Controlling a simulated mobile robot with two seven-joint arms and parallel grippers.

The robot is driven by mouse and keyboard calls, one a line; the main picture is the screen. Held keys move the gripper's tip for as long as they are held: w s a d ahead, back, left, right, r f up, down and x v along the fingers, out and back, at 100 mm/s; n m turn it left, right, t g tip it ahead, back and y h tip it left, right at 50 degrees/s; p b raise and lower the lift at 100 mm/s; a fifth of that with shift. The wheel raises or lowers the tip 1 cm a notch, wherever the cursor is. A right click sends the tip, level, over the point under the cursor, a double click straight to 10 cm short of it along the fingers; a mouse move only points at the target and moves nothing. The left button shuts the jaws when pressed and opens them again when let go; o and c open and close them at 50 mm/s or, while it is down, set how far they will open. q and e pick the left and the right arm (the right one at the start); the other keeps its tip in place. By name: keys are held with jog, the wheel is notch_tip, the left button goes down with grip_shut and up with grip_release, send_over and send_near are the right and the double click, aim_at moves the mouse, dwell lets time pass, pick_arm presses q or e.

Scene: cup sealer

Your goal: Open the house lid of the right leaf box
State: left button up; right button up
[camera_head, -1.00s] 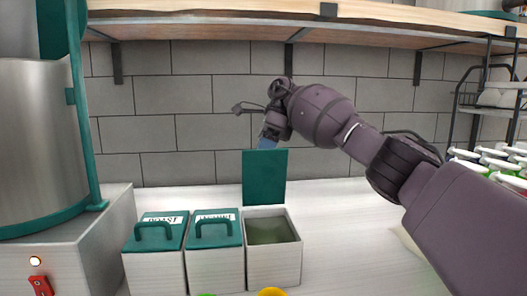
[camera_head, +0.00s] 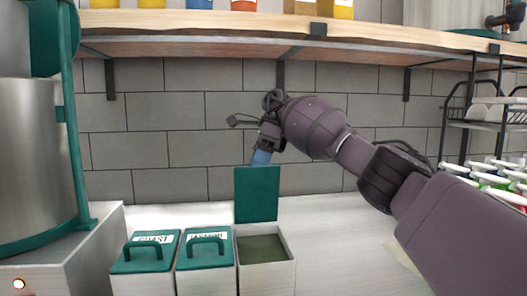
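Three white leaf boxes stand in a row on the counter. The right leaf box (camera_head: 267,277) has its green lid (camera_head: 257,194) standing upright at its back edge, and a dull green content shows inside. My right gripper (camera_head: 261,158) is just above and behind the top edge of that lid, pointing down. A blue part shows at its fingertips. I cannot tell whether the fingers are open or shut, or whether they touch the lid. My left gripper is not in view.
The left box lid (camera_head: 146,251) and middle box lid (camera_head: 205,248) are shut, each with a handle. A large steel machine (camera_head: 35,150) stands at the left. A wooden shelf (camera_head: 300,35) runs above. Lidded containers (camera_head: 490,180) stand at the right. The counter behind the boxes is clear.

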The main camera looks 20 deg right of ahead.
jog(key=b+v, duration=0.2)
jog(key=v, duration=0.4)
jog(key=shift+d+r, duration=0.25)
dwell(0.6)
dwell(0.5)
